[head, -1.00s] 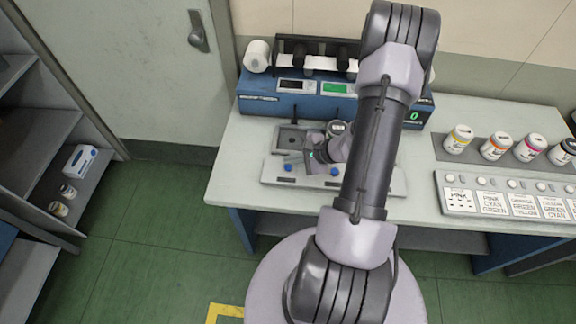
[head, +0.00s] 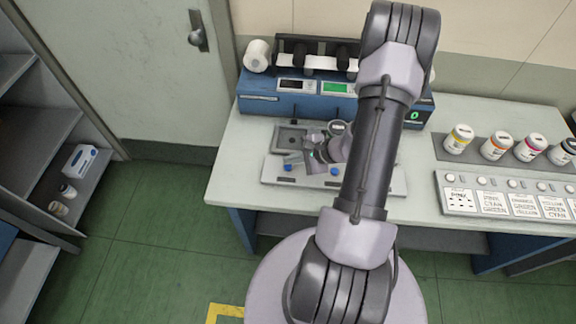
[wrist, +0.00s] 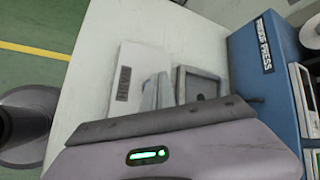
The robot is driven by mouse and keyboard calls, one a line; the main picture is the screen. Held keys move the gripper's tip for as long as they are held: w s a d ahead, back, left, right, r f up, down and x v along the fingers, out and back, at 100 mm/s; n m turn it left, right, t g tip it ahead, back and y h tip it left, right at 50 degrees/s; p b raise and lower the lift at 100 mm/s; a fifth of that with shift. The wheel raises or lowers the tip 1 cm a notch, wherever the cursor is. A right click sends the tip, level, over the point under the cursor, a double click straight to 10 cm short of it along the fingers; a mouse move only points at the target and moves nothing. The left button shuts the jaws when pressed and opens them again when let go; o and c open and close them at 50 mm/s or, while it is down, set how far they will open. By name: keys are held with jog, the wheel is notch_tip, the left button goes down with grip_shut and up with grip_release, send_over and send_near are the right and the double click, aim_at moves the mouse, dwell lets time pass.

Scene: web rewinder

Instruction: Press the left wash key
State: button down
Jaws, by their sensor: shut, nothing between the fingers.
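The left wash key (head: 288,167) is a small blue button on a pale grey plate (head: 370,183) at the front of the bench. A second blue key (head: 334,171) sits to its right. My gripper (head: 308,160) is shut and empty. It is low over the plate, just right of the left key in the head view; I cannot tell whether it touches anything. In the wrist view the shut fingers (wrist: 158,91) show in front of the plate (wrist: 126,62) and its dark label.
A square grey tray (head: 291,139) lies behind the plate. The blue press (head: 270,103) stands at the back. Several ink jars (head: 497,146) and a labelled key panel (head: 492,204) are at the right. The bench's left front corner is clear.

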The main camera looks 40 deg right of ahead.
aim_at(291, 167)
jog(key=shift+f+b, duration=0.4)
jog(key=shift+b, duration=0.15)
jog(key=shift+f+b, duration=0.35)
jog(key=shift+b, duration=0.15)
dwell(0.4)
jog(key=shift+r, duration=0.15)
dwell(0.3)
jog(key=shift+r+p, duration=0.3)
jog(key=shift+r, duration=0.35)
jog(key=shift+r, duration=0.1)
jog(key=shift+r+p, duration=1.4)
jog(key=shift+r, duration=1)
